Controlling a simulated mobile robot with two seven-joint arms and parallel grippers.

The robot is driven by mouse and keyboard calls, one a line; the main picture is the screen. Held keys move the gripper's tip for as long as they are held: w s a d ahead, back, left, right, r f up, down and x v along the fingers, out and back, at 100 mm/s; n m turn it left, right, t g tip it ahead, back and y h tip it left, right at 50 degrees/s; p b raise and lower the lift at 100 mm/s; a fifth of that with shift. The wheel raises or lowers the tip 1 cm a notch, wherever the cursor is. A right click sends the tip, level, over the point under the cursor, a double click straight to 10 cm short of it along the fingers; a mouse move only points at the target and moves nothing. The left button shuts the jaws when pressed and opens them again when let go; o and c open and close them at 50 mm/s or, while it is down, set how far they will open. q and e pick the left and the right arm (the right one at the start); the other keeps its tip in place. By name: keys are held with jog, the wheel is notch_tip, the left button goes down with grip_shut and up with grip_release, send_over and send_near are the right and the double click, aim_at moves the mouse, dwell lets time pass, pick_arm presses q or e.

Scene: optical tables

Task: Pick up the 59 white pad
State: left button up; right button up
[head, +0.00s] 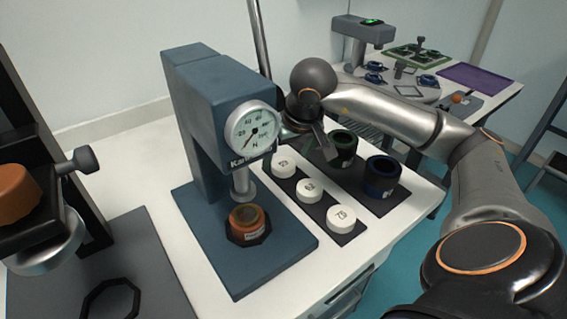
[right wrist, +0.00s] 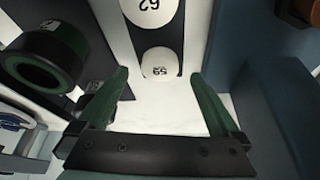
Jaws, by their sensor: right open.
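The white pad marked 59 (right wrist: 160,63) lies at the end of a dark strip in the right wrist view. In the head view it is the farthest white disc (head: 283,167) of the row, its number hard to read. The pad marked 62 (head: 309,190) is beside it; it also shows in the wrist view (right wrist: 150,10). My right gripper (head: 318,146) is above the table near the 59 end of the row. In the wrist view its green fingers (right wrist: 158,76) are apart and empty, with the 59 pad ahead between their tips. My left gripper is out of view.
A blue press with a dial gauge (head: 205,100) stands left of the strip, an orange-topped part (head: 248,222) on its base. Dark green (head: 344,148) and blue (head: 382,176) cups stand right. A third white pad (head: 341,219) is nearer.

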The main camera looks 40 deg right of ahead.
aim_at(283, 167)
jog(key=shift+x, duration=1.5)
jog(key=shift+r, duration=0.1)
jog(key=shift+c, duration=0.4)
jog(key=c, duration=1.3)
